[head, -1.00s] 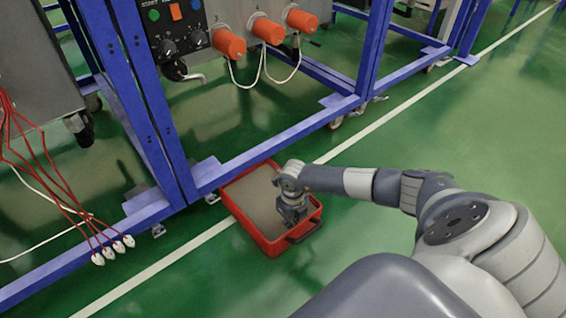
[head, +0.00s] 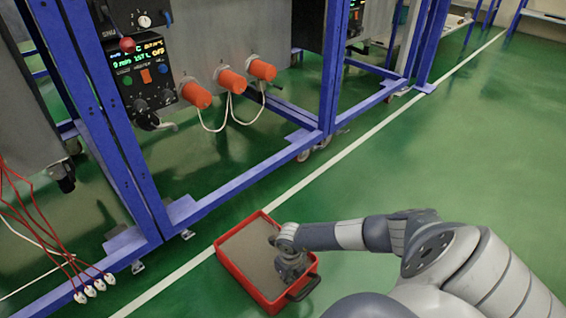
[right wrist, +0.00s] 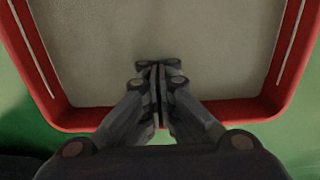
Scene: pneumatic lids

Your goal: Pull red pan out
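The red pan (head: 242,282) is a shallow tray with a grey inside and a dark handle (head: 303,288) at its near end. It lies on the green floor, clear of the blue frame, with its far left corner by the white line. My right gripper (head: 290,276) points down at the pan's near end, just inside the wall. In the right wrist view, the pan's red rim (right wrist: 75,120) runs behind my right gripper (right wrist: 158,68). Its fingers are together with nothing visible between them, and their tips show against the grey inside. My left gripper is out of view.
The blue frame (head: 245,180) with a control panel (head: 148,85) and orange caps (head: 232,82) stands behind the pan. Red cables with white plugs (head: 95,288) hang at the left. The floor to the right is clear.

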